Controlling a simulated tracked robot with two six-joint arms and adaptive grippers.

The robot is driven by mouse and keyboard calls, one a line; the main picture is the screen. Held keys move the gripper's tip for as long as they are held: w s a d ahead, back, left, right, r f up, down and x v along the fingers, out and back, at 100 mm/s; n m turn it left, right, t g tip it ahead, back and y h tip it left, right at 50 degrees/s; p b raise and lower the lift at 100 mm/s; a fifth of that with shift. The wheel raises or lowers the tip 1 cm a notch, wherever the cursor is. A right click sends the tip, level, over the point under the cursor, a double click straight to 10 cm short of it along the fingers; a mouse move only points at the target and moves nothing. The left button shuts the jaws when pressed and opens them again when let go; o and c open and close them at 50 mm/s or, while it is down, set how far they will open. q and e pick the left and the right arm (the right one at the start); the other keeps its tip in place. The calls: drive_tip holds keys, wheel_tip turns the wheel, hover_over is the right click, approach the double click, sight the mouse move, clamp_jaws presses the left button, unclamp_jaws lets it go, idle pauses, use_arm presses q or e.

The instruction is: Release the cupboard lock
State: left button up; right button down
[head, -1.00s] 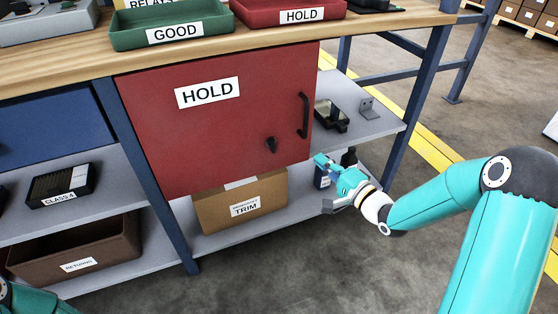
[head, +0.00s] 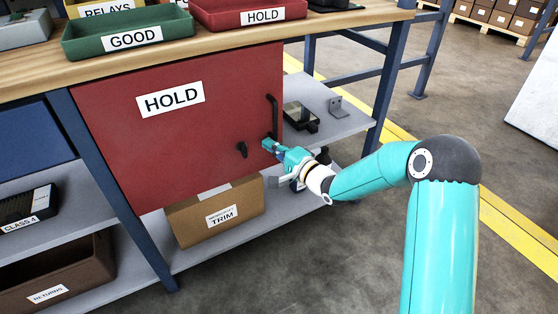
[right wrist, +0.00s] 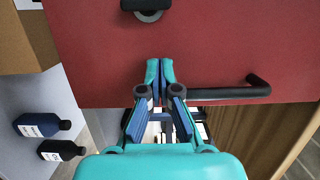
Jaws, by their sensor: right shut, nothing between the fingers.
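The red cupboard door (head: 190,125) with a HOLD label is shut under the bench top. Its black lock knob (head: 242,149) is low on the door's right side and shows at the top edge of the right wrist view (right wrist: 147,12). The black bar handle (head: 271,110) stands to the right of the knob and also shows in the right wrist view (right wrist: 235,91). My right gripper (head: 268,146) is shut and empty, in front of the door by the handle's lower end, right of the knob. Its closed fingertips (right wrist: 160,75) point at the door; contact is unclear. My left gripper is out of view.
A TRIM carton (head: 215,210) stands on the lower shelf below the door. Dark bottles (right wrist: 40,125) stand on that shelf near my right gripper. A black device (head: 299,117) and a grey bracket (head: 336,105) lie on the shelf right of the cupboard.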

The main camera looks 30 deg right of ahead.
sight(246, 142)
drive_tip(key=shift+w+a+b, duration=0.2)
drive_tip(key=shift+a+b, duration=0.4)
drive_tip(key=shift+a, duration=1.5)
